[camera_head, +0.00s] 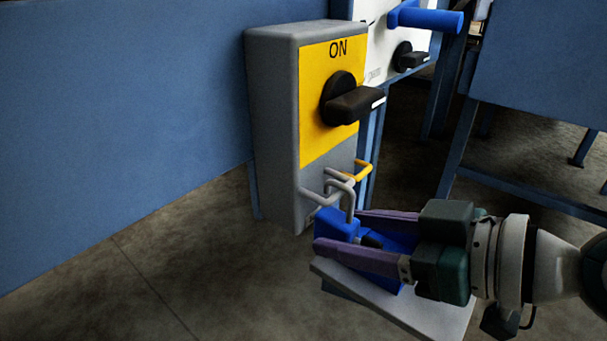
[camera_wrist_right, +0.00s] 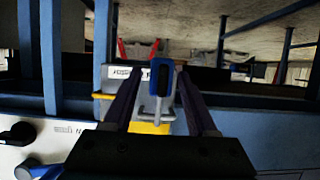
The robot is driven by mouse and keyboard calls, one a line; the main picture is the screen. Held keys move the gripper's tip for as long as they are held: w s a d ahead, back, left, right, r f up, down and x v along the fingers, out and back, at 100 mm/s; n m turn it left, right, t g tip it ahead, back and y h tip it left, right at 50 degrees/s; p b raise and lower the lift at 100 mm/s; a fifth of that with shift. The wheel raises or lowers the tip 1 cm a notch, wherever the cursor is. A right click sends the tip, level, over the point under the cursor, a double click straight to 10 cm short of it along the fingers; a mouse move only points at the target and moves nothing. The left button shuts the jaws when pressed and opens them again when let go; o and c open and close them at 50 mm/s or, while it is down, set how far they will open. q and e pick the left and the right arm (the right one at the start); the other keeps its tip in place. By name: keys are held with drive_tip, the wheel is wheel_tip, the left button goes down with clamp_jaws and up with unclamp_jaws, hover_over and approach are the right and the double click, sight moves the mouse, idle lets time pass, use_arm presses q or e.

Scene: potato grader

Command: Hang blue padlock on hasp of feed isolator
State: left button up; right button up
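The feed isolator is a grey box with a yellow ON plate (camera_head: 325,100) and a black knob (camera_head: 352,101). Its grey hasp (camera_head: 312,196) sticks out low on the front. The blue padlock (camera_head: 335,223) is just below the hasp, its grey shackle (camera_head: 350,203) upward and overlapping the hasp; I cannot tell surely whether it passes through. My right gripper (camera_head: 335,232) has its purple fingers on either side of the padlock. In the right wrist view the padlock (camera_wrist_right: 163,72) sits between the spread fingers (camera_wrist_right: 157,80), with a gap on its left. My left gripper is out of view.
An orange loop (camera_head: 364,169) projects beside the hasp. A pale sloping plate (camera_head: 440,312) lies below my right gripper. Behind is a white panel with a black knob (camera_head: 405,55) and a blue handle (camera_head: 430,19). A blue wall (camera_head: 110,110) stands left; the floor at left is clear.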

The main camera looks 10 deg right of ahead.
drive_tip(key=shift+o, duration=0.5)
drive_tip(key=shift+s, duration=0.1)
drive_tip(key=shift+s+d+r, duration=0.1)
drive_tip(key=shift+s+d, duration=0.1)
drive_tip(key=v, duration=0.7)
drive_tip(key=shift+s+d, duration=0.1)
drive_tip(key=shift+s, duration=0.1)
drive_tip(key=shift+s+d+r, duration=0.45)
drive_tip(key=shift+s+r, duration=0.1)
drive_tip(key=shift+s, duration=0.05)
